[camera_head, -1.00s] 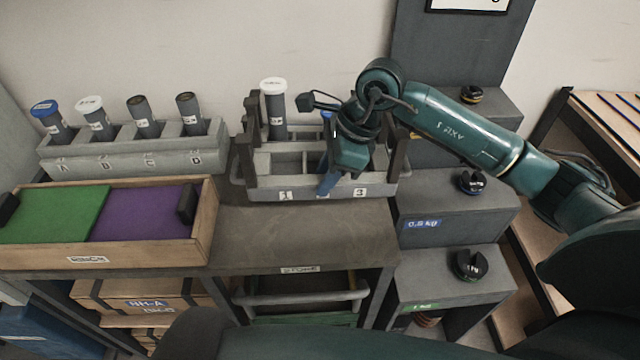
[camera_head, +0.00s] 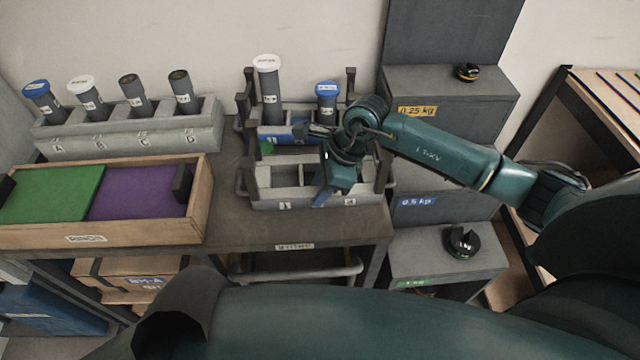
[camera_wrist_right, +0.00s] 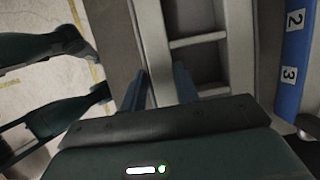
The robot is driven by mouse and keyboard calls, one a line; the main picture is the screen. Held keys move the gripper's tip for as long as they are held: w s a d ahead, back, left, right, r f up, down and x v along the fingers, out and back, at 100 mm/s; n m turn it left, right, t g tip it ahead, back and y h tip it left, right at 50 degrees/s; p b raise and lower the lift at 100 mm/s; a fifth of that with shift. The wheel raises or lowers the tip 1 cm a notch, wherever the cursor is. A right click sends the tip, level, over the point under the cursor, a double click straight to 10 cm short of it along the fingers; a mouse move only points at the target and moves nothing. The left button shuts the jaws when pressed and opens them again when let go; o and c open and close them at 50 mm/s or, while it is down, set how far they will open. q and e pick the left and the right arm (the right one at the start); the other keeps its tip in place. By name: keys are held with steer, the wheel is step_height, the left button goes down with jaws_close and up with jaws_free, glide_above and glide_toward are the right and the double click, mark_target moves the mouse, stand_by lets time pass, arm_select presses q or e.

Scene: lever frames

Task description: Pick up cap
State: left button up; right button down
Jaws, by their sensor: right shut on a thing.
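My right gripper (camera_head: 328,195) points down at the front wall of the grey compartment tray (camera_head: 262,203). In the right wrist view its two fingers (camera_wrist_right: 160,92) straddle that wall, shut on it. Blue caps sit on a tube behind the tray (camera_head: 327,87) and on the leftmost tube of the left rack (camera_head: 36,87). White caps sit on a tall tube (camera_head: 267,62) and on the left rack's second tube (camera_head: 81,84). A small green thing (camera_head: 266,147) lies by the blue-fronted rack (camera_head: 282,134); I cannot tell whether it is a cap. My left gripper is out of view.
A grey rack (camera_head: 125,136) labelled by letters holds tubes, two uncapped. A wooden box (camera_head: 202,205) with green and purple panels stands at left. Grey blocks with weights (camera_head: 462,242) stand at right. The bench front (camera_head: 225,222) has a narrow clear strip.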

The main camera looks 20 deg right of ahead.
steer(key=shift+f+b, duration=0.2)
steer(key=shift+b, duration=0.1)
steer(key=c, duration=1.1)
jaws_free()
steer(key=shift+o, duration=0.2)
